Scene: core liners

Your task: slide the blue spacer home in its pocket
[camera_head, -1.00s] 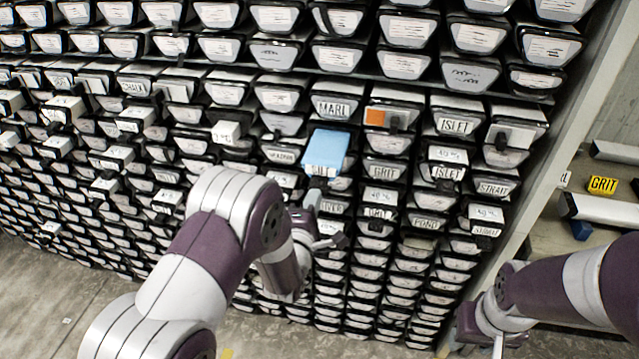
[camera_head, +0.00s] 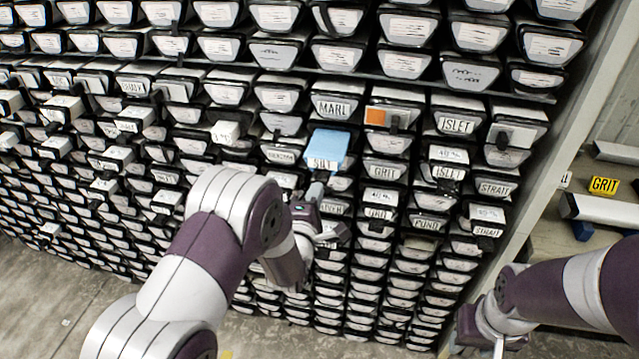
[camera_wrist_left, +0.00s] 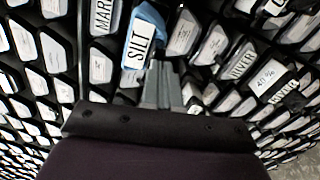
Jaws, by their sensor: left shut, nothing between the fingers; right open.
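The blue spacer (camera_head: 327,146) sits in the rack below the MARL tray, its light-blue top showing and its front still proud of the neighbouring fronts. A white SILT label (camera_head: 322,163) is at its front edge. In the left wrist view the blue spacer (camera_wrist_left: 150,14) shows as a blue strip beside the SILT label (camera_wrist_left: 138,40). My left gripper (camera_head: 317,182) is shut and empty, its tips just below the label, at or very near the front. Contact is not clear.
Tray fronts packed in rows surround the pocket, including MARL (camera_head: 333,108), GRIT (camera_head: 385,172) and ISLET (camera_head: 455,125). Several white blocks, such as one at left (camera_head: 226,132), stick out. The rack's side post (camera_head: 545,180) stands at right.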

